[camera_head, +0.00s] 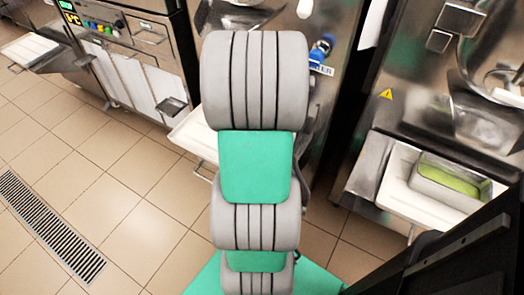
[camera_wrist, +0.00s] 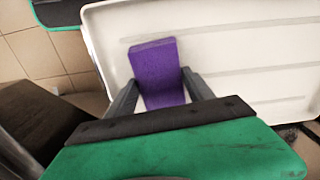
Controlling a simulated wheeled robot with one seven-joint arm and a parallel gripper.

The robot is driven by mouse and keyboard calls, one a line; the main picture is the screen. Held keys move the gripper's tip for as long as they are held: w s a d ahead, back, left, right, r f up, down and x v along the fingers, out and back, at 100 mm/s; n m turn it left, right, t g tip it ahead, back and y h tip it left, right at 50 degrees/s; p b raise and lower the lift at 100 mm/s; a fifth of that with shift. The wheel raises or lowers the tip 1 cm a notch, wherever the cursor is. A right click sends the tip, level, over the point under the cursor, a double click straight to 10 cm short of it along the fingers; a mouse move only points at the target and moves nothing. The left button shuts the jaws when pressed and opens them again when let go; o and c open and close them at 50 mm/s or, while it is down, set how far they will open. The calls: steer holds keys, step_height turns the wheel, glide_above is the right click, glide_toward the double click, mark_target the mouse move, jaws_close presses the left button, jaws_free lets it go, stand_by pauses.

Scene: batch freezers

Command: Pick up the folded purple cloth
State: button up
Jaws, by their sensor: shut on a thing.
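The folded purple cloth (camera_wrist: 156,68) shows in the wrist view as a flat purple block over a white tray (camera_wrist: 245,62). My gripper (camera_wrist: 160,88) has one dark finger on each side of the cloth's near part and is shut on it. The cloth's far end sticks out beyond the fingertips. Whether the cloth touches the tray or is just above it, I cannot tell. In the head view my own arm hides the gripper and the cloth.
In the head view, steel freezer machines stand along the back. A white tray (camera_head: 192,135) juts out behind my arm. At the right, a metal pan with green contents (camera_head: 450,178) sits on a white tray (camera_head: 400,190). A floor drain (camera_head: 48,228) lies in the open tiled floor at left.

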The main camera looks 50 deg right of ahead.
steer(key=shift+r, duration=0.1)
steer(key=shift+r, duration=0.35)
step_height(320, 180, up, 2)
steer(key=shift+r+p, duration=0.25)
steer(key=shift+p, duration=0.35)
steer(key=s+a+r+p, duration=0.2)
steer(key=s+a+r, duration=0.6)
steer(key=s, duration=0.3)
steer(key=shift+a+r+p, duration=0.35)
steer(key=shift+a+r, duration=0.05)
steer(key=shift+r, duration=0.45)
